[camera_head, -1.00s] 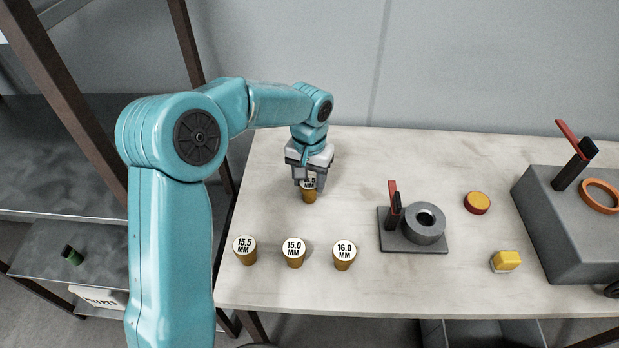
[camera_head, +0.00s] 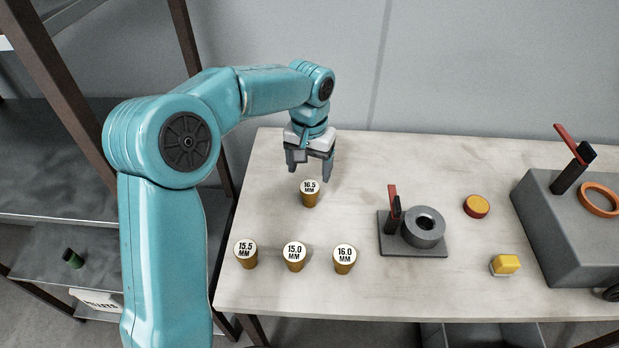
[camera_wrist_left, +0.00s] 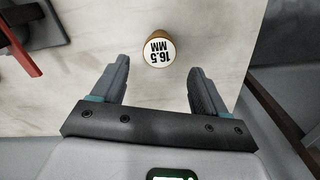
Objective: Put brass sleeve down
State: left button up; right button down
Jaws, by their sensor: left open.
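The brass sleeve with a white "16.5 MM" top (camera_head: 310,194) stands upright on the table, behind the other sleeves. It also shows in the left wrist view (camera_wrist_left: 159,48), beyond the fingertips and between their lines. My left gripper (camera_head: 309,174) is open and empty, above and just behind this sleeve, apart from it. In the left wrist view its two fingers (camera_wrist_left: 158,75) are spread wide. Three more sleeves stand in a front row: "15.5 MM" (camera_head: 246,254), "15.0 MM" (camera_head: 294,257) and "16.0 MM" (camera_head: 344,259). My right gripper is not in view.
A grey die block with a red-handled lever (camera_head: 424,228) sits right of the sleeves. The table (camera_head: 385,155) is clear at the back.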

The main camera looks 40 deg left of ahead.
aim_at(309, 187)
pick_arm(q)
notch_tip(309, 187, up, 7)
jog(key=shift+f+p, duration=0.2)
jog(key=shift+p, duration=0.15)
dwell(0.4)
